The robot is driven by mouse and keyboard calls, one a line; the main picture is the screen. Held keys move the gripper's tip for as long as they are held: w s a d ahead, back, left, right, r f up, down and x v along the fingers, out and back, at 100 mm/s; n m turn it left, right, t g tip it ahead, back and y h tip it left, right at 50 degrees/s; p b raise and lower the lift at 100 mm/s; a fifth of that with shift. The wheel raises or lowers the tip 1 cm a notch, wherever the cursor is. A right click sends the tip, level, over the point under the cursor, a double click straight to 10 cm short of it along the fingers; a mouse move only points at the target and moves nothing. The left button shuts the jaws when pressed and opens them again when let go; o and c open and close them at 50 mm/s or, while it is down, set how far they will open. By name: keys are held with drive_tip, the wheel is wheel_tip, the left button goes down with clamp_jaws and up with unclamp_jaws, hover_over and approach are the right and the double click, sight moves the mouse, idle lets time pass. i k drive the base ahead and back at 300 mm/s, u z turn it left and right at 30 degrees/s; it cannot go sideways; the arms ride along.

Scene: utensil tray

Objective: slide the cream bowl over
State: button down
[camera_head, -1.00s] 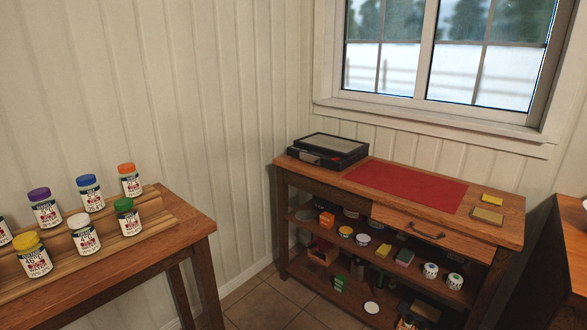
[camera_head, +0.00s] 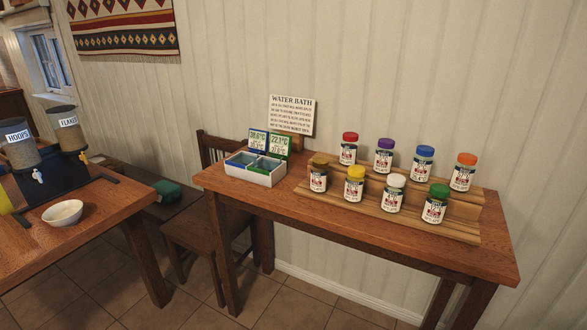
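A cream bowl (camera_head: 63,213) sits upright on the wooden table at the left, near that table's right end. It stands in front of a dark dispenser base (camera_head: 60,180). My gripper is not in view in the head camera.
Cereal dispensers labelled HOOPS (camera_head: 19,146) and FLAKES (camera_head: 68,130) stand behind the bowl. The left table (camera_head: 110,222) and the right table (camera_head: 350,222) have a chair (camera_head: 188,235) between them. The right table holds jars on a wooden rack (camera_head: 400,222) and a water-bath tray (camera_head: 255,172).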

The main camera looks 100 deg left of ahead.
sight(66, 214)
drive_tip(key=u, duration=4.75)
drive_tip(key=i, duration=1.7)
